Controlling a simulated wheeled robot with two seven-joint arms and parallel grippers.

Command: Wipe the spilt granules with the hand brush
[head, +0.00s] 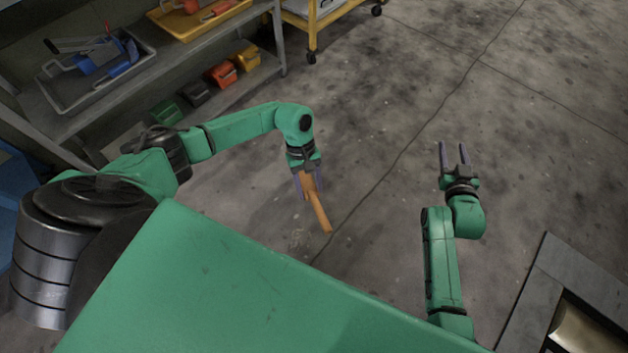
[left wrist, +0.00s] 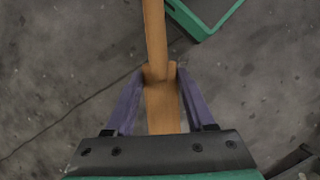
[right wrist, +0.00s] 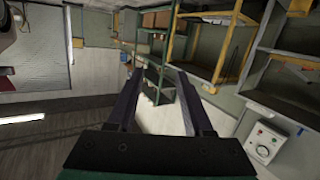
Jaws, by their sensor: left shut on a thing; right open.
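The hand brush (head: 318,208) has an orange-brown wooden body. My left gripper (head: 308,184) is shut on it and holds it over the concrete floor, its free end slanting down to the right in the head view. In the left wrist view the brush (left wrist: 156,45) runs up from between the fingers of the gripper (left wrist: 161,95). Its bristles do not show. A faint pale patch (head: 298,240) on the floor beside the brush may be the granules; it is too small to tell. My right gripper (head: 454,155) is open and empty, raised at the right.
A grey shelf (head: 150,112) at upper left holds a grey tray (head: 52,94) of blue tools, a yellow tray (head: 182,30) and several small coloured bins (head: 222,75). A yellow cart (head: 318,25) stands at the back. A roller pit frame (head: 535,290) lies at lower right. The middle floor is clear.

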